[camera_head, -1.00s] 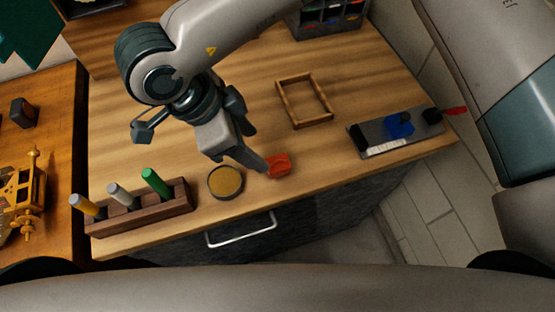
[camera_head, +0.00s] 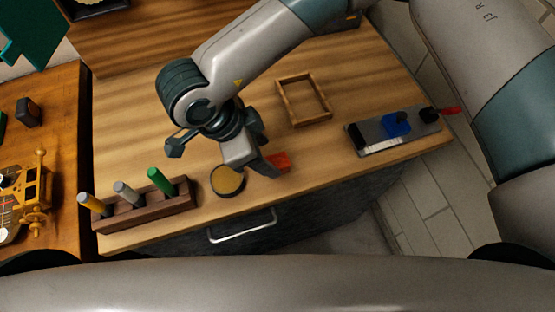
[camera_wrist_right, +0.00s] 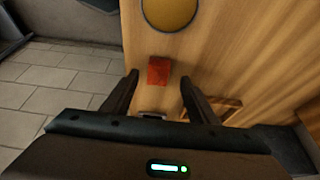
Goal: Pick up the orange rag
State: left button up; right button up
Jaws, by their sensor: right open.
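The orange rag (camera_head: 279,161) is a small folded red-orange block on the wooden worktop near its front edge. It also shows in the right wrist view (camera_wrist_right: 159,71), ahead of and between the spread fingers. My right gripper (camera_head: 268,171) is open and empty, right at the rag in the head view, and partly covers it. In the right wrist view the two fingertips (camera_wrist_right: 159,79) stand on either side of the rag's line, with space around it. I cannot tell the exact height of the fingers above the worktop. My left gripper is not in view.
A round yellow-topped tin (camera_head: 228,181) stands just left of the rag. A rack with several-coloured handles (camera_head: 140,212) is farther left. An empty wooden frame (camera_head: 304,100) lies behind, and a grey tool block (camera_head: 370,139) sits at the right. The front edge has a drawer handle (camera_head: 242,230).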

aim_at(277, 161)
jog(key=shift+d+f+p, duration=0.2)
jog(key=shift+d+p, duration=0.1)
jog(key=shift+p, duration=0.05)
jog(key=p+x, duration=0.1)
jog(key=x, duration=0.2)
jog(key=shift+s+d, duration=0.1)
jog(key=shift+f, duration=0.3)
jog(key=shift+c, duration=0.3)
jog(key=c, duration=1.1)
jog(key=shift+r, duration=0.15)
jog(key=shift+c, duration=0.2)
